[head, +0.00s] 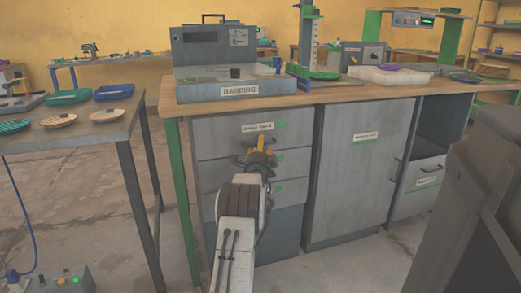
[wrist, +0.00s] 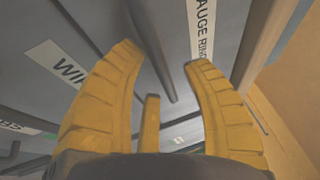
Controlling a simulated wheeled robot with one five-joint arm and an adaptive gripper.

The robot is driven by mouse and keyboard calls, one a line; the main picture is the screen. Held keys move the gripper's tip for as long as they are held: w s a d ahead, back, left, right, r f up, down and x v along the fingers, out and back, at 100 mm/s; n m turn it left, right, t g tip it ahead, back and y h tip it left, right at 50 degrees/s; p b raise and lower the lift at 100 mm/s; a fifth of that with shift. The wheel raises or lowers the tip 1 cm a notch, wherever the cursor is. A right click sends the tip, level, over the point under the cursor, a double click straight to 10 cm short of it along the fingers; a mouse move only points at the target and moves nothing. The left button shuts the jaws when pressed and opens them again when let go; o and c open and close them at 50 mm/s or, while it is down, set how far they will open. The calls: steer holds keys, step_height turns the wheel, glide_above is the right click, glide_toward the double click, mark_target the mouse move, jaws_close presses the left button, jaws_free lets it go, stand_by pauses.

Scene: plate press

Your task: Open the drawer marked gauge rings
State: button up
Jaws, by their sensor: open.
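The gauge rings drawer (head: 215,134) is the top drawer of the grey cabinet under the worktop, and its front looks flush. Its white label (head: 258,127) reads partly as "GAUGE RIN" in the wrist view (wrist: 203,30). A dark bar handle (wrist: 150,50) lies beside that label. My gripper (head: 261,152) is in front of this drawer, just below the label, and hides much of the handle in the head view. In the wrist view my gripper's yellow fingers (wrist: 163,57) are apart, with the handle showing between their tips. I cannot tell whether they touch it.
Lower drawers with labels, one starting "WI" (wrist: 62,70), sit below. A closed grey cupboard door (head: 360,175) is to the right. The worktop (head: 290,97) carries a banding machine (head: 225,60). A table (head: 75,130) with plates stands left. Floor between them is clear.

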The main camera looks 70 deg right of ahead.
steer(key=shift+w+d, duration=0.1)
steer(key=shift+d, duration=0.25)
steer(key=shift+r, duration=0.1)
steer(key=shift+c, duration=0.4)
jaws_close()
